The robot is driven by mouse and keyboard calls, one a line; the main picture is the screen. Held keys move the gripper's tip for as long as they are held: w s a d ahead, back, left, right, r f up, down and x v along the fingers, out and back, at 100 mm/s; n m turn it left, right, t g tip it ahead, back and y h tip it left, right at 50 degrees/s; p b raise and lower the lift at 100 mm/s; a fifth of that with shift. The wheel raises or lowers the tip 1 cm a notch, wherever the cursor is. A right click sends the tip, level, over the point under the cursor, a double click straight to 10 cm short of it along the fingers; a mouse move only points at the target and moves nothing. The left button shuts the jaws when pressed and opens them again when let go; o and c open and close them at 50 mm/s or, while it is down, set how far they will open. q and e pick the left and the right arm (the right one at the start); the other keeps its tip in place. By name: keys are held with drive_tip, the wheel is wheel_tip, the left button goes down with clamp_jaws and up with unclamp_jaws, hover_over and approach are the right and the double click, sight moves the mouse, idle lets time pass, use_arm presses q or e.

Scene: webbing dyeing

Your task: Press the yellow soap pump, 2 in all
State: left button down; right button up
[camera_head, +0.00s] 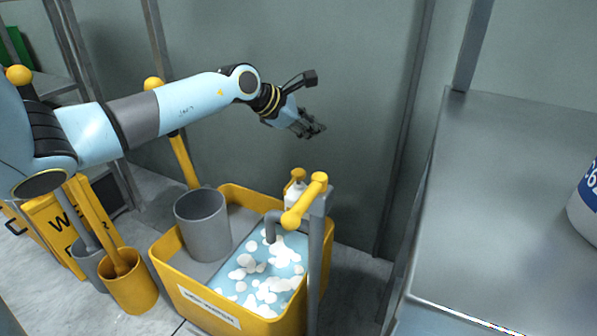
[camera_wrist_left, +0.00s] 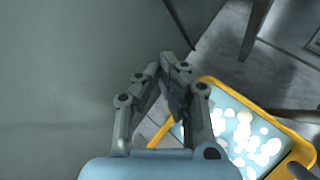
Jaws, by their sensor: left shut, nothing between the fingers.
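The soap pump (camera_head: 295,190) is a white bottle with a yellow head, standing upright at the back of the yellow tub (camera_head: 170,245). A yellow bar on a grey post partly hides it in the head view. My left gripper (camera_head: 318,130) is shut and empty, in the air above and slightly right of the pump, clearly apart from it. In the left wrist view my left gripper's fingers (camera_wrist_left: 176,62) come together with nothing between them, and I cannot make out the pump there. My right gripper is not in view.
The tub holds blue water with white foam (camera_head: 262,272) and a grey bucket (camera_head: 203,222). A grey post (camera_head: 317,250) rises at its front right. A metal table (camera_head: 510,190) with a white container (camera_head: 585,205) stands at the right. A yellow bin (camera_head: 133,288) stands left.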

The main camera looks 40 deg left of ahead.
use_arm(q)
drive_tip(key=a, duration=0.2)
drive_tip(key=a+m+g+y, duration=0.1)
drive_tip(key=shift+s+a+f, duration=0.15)
drive_tip(key=shift+s+f, duration=0.15)
drive_tip(key=shift+f, duration=0.1)
drive_tip(key=b, duration=0.3)
hover_over(300, 172)
wheel_tip(300, 172, down, 5)
wheel_tip(300, 172, down, 4)
drive_tip(key=b, duration=0.2)
drive_tip(key=shift+r+b, duration=0.25)
drive_tip(key=shift+b, duration=0.05)
drive_tip(key=shift+f, duration=0.15)
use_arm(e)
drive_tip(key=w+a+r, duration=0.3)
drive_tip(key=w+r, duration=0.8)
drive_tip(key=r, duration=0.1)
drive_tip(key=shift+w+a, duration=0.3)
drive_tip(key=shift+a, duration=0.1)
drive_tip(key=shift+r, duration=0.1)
use_arm(q)
drive_tip(key=shift+f, duration=0.1)
